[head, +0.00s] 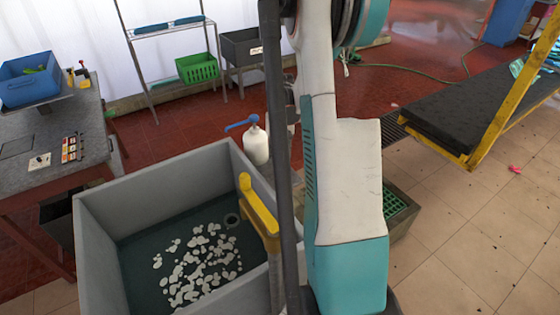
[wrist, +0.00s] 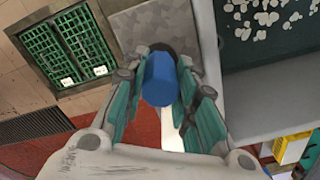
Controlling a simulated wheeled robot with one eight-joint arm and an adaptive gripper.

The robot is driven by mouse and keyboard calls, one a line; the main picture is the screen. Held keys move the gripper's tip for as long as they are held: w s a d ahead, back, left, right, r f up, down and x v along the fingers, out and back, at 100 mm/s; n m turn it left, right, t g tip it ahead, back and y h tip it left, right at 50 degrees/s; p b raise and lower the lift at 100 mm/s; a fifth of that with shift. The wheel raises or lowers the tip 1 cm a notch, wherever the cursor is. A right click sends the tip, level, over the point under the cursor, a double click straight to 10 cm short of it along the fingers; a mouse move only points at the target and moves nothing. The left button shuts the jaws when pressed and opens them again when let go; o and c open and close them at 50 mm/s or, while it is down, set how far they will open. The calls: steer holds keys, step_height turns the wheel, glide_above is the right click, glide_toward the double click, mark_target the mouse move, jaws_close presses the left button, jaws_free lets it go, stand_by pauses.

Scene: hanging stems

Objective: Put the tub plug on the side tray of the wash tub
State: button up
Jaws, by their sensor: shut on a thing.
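My gripper (wrist: 162,82) shows in the wrist view, its fingers shut on the tub plug (wrist: 161,80). The part of the plug in the jaws is a blue, faceted block. A dark round edge shows just behind it. The grey side tray (wrist: 132,25) lies behind the plug, beside the wash tub's wall. I cannot tell whether plug and tray touch. The wash tub (head: 105,210) is grey, with dark water and pale floating bits, left of my arm in the head view.
A white bottle with a blue top (head: 256,146) is at the tub's far right corner. A yellow bar (head: 258,207) stands at its right edge. Green grates (head: 394,204) lie right of my arm. A workbench (head: 88,125) stands left, a black belt (head: 450,115) right.

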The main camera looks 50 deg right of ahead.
mark_target(280, 160)
steer(key=shift+f, duration=1.45)
steer(key=shift+b, duration=0.35)
steer(key=o, duration=1)
steer(key=shift+f, duration=0.1)
step_height(280, 160, up, 12)
steer(key=p, duration=0.3)
